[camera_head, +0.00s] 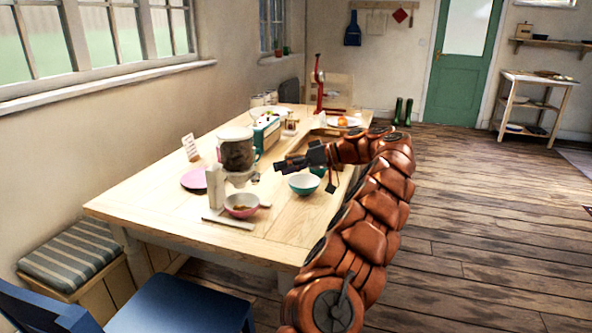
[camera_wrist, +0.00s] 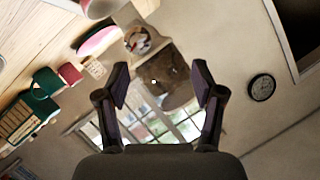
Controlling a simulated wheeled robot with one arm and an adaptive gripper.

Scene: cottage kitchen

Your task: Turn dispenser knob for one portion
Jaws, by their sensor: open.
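The dispenser (camera_head: 237,153) stands on the wooden table, with a dark-filled hopper on a pale narrower base. In the wrist view the dispenser (camera_wrist: 172,82) appears upside down, its hopper between and beyond my fingers. A round part (camera_wrist: 138,40) at its neck faces the camera and looks like the knob, though its details are too small to be sure.
A teal bowl (camera_head: 304,185) sits on the table below my gripper. A white cylinder (camera_head: 215,186) and a pink plate (camera_head: 193,180) are left of the dispenser. A teal-fronted box (camera_head: 267,133) and jars stand behind. A blue chair (camera_head: 180,303) is at the near side.

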